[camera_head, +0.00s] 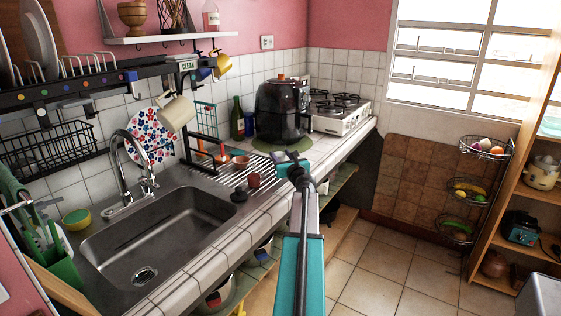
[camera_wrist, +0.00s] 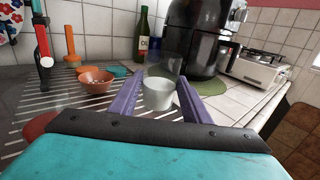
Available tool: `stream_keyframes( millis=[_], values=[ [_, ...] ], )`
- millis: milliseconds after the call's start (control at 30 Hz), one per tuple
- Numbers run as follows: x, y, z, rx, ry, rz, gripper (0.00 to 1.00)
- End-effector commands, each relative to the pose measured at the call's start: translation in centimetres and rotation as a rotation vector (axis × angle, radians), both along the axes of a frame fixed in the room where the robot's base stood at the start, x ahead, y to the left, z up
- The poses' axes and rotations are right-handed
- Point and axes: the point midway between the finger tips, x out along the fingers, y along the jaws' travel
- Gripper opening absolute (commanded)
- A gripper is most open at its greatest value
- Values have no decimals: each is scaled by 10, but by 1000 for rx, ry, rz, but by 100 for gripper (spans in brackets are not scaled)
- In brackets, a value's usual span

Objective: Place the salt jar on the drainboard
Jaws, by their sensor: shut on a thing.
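The salt jar (camera_wrist: 158,93), a clear glass jar with white contents in its lower part, is between the two purple fingers of my gripper (camera_wrist: 158,88) in the wrist view. My gripper is shut on it, and the jar looks upright. In the head view my gripper (camera_head: 290,160) is over the counter, just right of the drainboard; I cannot make the jar out there. The drainboard (camera_head: 229,176) is the ribbed metal area right of the sink. Its ribs (camera_wrist: 62,103) also show left of my gripper in the wrist view.
A black air fryer (camera_head: 281,108) and a green bottle (camera_head: 238,118) stand behind. The sink (camera_head: 160,238) is left; some ribbed area is bare.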

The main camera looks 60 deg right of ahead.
Motion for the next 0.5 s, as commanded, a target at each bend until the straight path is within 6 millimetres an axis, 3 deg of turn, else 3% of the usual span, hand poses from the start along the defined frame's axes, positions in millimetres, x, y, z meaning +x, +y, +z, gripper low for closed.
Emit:
stream_keyframes(
  millis=[200,500],
  values=[
    [13,-14,-1,1,-1,0,17],
    [13,-15,-2,1,-1,-1,17]
  ],
)
